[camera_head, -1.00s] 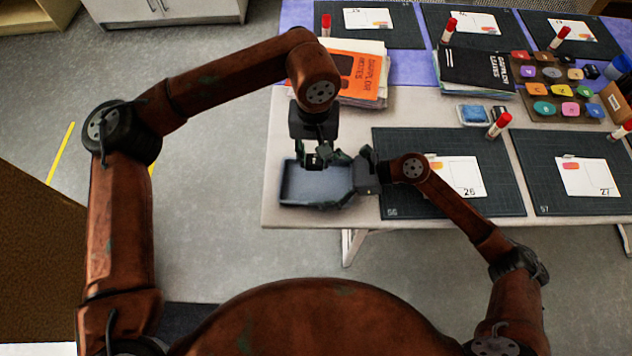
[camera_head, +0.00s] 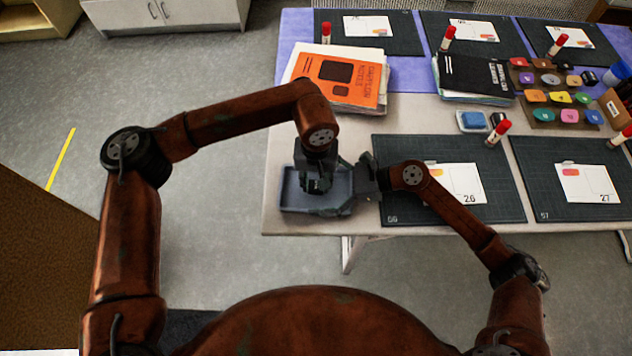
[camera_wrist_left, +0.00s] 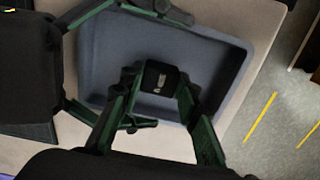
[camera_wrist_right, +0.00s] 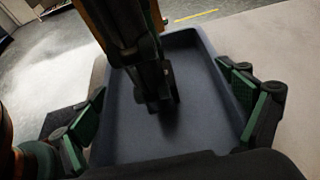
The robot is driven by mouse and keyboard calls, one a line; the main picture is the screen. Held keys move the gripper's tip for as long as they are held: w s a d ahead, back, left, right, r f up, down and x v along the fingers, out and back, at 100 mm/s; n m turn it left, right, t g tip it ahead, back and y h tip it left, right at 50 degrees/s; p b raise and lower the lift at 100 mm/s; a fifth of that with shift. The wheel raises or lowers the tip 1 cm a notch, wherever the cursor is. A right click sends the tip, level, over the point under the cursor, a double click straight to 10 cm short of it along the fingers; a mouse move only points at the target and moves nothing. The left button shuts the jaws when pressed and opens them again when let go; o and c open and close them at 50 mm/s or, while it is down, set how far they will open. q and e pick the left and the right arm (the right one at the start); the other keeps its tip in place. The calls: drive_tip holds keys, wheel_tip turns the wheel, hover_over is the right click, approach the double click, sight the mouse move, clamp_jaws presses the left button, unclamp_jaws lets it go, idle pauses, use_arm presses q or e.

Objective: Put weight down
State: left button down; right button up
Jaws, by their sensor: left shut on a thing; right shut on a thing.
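The weight (camera_wrist_left: 160,79) is a small dark block with a pale mark on top, seen in the left wrist view. My left gripper (camera_head: 316,185) is shut on it and points down into the shallow blue-grey tray (camera_head: 288,198). The weight is over the tray floor; I cannot tell whether it touches. My right gripper (camera_head: 360,176) is shut on the tray, at its right end in the head view. In the head view the left gripper hides the weight.
The tray is at the left front corner of the pale table (camera_head: 285,130). An orange book (camera_head: 335,80) on a stack lies behind it. A dark cutting mat (camera_head: 500,205) with a card (camera_head: 465,185) is to the right. Glue sticks and colored pads stand farther back.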

sight(316, 185)
use_arm(q)
drive_tip(key=shift+f, duration=0.2)
drive_tip(key=shift+f, duration=0.25)
drive_tip(key=c, duration=1.5)
unclamp_jaws()
drive_tip(key=shift+f, duration=0.1)
drive_tip(key=shift+o, duration=0.2)
wheel_tip(316, 185, up, 13)
